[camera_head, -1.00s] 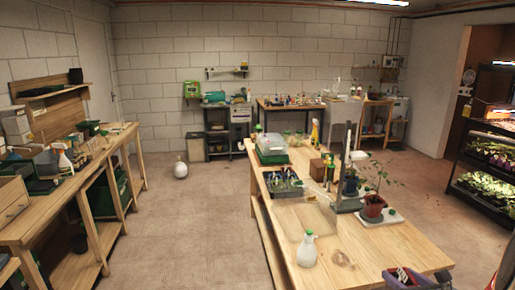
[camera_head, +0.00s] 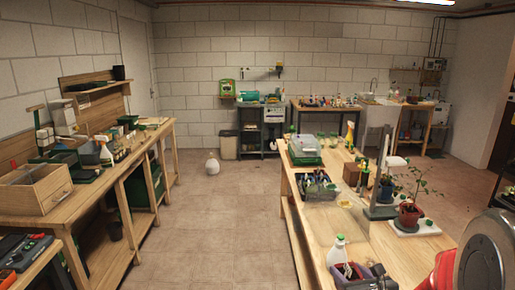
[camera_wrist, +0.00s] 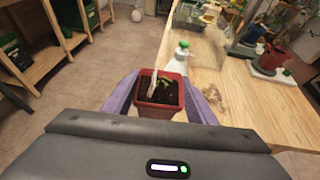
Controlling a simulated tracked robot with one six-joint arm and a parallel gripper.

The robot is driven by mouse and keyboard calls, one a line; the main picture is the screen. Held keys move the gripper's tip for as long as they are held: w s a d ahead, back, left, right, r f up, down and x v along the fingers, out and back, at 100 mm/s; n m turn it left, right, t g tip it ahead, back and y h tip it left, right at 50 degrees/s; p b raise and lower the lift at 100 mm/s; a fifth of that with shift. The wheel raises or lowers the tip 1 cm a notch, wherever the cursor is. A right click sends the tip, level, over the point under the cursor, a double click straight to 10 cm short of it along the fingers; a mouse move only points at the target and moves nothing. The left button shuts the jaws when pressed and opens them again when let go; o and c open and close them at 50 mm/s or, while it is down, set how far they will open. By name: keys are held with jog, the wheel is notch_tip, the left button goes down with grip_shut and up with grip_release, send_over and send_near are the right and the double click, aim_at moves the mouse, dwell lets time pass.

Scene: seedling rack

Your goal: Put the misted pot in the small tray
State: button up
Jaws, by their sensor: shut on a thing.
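My gripper (camera_wrist: 160,92) has its purple fingers shut on a square red pot (camera_wrist: 158,110) with dark soil, a small green seedling and a white label. The pot is upright in the wrist view; I cannot tell whether it is the misted one. In the head view, my gripper (camera_head: 369,276) shows at the bottom edge, over the near end of the wooden bench, with the pot partly hidden. A dark tray (camera_head: 322,196) holding several small plants stands farther back on the bench. I cannot tell whether this is the small tray.
A white spray bottle (camera_head: 338,254) stands just beyond my gripper; it also shows in the wrist view (camera_wrist: 179,60). A potted plant (camera_head: 410,214) stands on a white base at the right. A green tray with a clear lid (camera_head: 305,150) stands farther back.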

jog(key=a+n+y, duration=0.2)
jog(key=a, duration=0.8)
jog(key=shift+w+r, duration=0.2)
jog(key=shift+w, duration=0.15)
jog(key=shift+f, duration=0.1)
jog(key=shift+g, duration=0.3)
jog(key=f, duration=0.1)
jog(key=s+f, duration=0.1)
jog(key=f, duration=0.3)
jog(key=shift+s+a+f, duration=0.25)
jog(key=shift+w, duration=0.1)
